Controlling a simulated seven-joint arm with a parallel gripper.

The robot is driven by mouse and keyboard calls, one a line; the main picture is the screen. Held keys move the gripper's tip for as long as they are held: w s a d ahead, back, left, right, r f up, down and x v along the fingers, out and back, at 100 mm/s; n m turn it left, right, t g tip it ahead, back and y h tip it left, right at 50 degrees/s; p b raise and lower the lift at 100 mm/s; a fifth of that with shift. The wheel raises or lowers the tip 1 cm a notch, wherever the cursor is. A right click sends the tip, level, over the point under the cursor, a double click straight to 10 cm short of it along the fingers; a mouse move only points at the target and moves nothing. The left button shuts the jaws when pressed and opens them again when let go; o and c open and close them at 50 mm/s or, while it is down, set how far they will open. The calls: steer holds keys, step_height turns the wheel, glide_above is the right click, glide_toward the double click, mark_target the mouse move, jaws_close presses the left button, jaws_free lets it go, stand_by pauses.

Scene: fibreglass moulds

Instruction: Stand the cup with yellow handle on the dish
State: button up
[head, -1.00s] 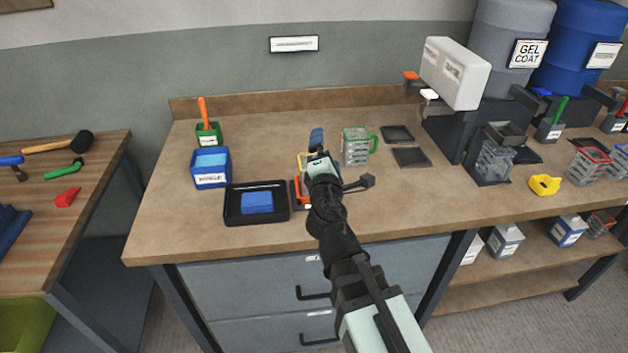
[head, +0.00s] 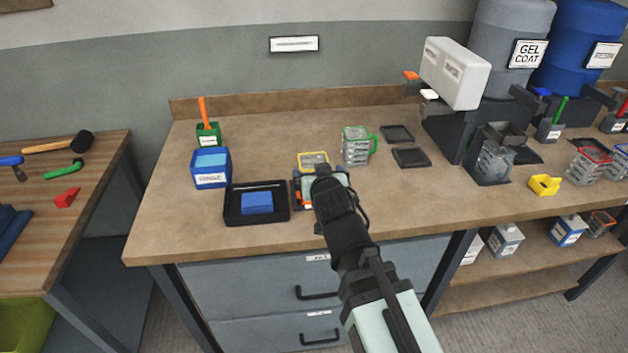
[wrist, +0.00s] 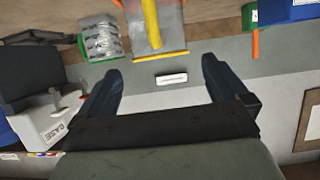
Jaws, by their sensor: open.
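The cup with yellow handle (head: 313,158) stands upright on the bench, partly hidden by my arm in the head view. In the upside-down wrist view, the cup (wrist: 168,22) shows its yellow handle facing me and its yellow rim. My gripper (wrist: 163,80) is open and empty, its dark fingers apart and pointing towards the wall. The cup is beyond the fingers, not between them. In the head view my wrist hides the fingers. Two dark square flat dishes (head: 397,133) (head: 411,157) lie right of the cups; I cannot tell which is meant.
A green-handled cup (head: 356,147) stands just right of the yellow one. A black tray (head: 235,213) holding a blue block is to the left. A blue box (head: 211,178) and a green holder (head: 208,137) stand behind it. A dispenser (head: 455,75) stands at right.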

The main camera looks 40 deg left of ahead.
mark_target(312, 161)
steer(key=x, duration=0.7)
steer(key=shift+w+a+f, duration=0.1)
steer(key=shift+c, duration=0.4)
steer(key=c, duration=1.3)
steer(key=shift+o, duration=0.2)
step_height(312, 161, up, 10)
